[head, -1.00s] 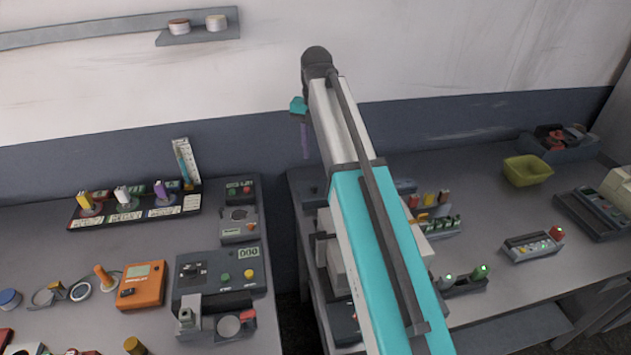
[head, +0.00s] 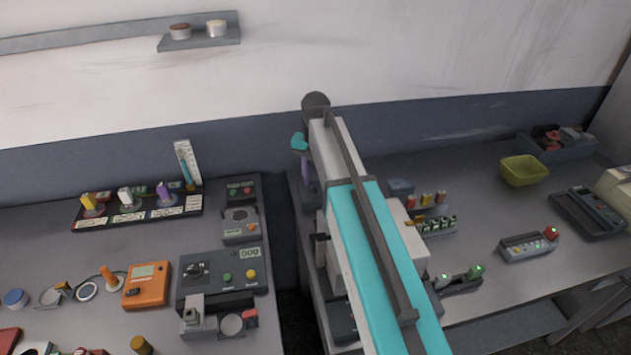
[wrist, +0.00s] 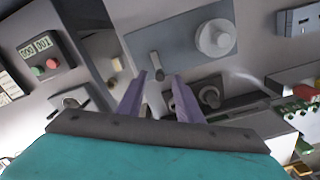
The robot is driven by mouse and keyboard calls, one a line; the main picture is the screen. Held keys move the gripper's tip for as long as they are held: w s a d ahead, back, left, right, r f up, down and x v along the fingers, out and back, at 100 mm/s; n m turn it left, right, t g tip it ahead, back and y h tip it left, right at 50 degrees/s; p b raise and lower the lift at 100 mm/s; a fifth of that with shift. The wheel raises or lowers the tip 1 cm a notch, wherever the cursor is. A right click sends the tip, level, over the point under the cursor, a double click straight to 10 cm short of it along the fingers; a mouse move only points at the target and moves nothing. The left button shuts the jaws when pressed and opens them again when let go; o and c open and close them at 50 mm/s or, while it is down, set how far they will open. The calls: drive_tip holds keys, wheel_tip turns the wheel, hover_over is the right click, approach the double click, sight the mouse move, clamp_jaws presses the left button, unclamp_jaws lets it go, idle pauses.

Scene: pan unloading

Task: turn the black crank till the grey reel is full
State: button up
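A pale grey reel (wrist: 215,38) sits on the same plate to the right of the crank. How full the reel is cannot be told. No contact with the crank is visible. In the head view my gripper (head: 305,172) hangs over the right table's left end, where my arm hides the crank and reel.
A dark round knob (wrist: 208,96) is close to my right finger in the wrist view. A device with a counter display (wrist: 40,46) is at the left. In the head view an olive bin (head: 524,171) stands at the back right. A gap separates the two tables.

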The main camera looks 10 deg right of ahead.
drive_tip(key=shift+f, duration=0.95)
clamp_jaws()
drive_tip(key=shift+d, duration=0.15)
drive_tip(key=shift+a+m, duration=0.25)
drive_tip(key=shift+m, duration=0.15)
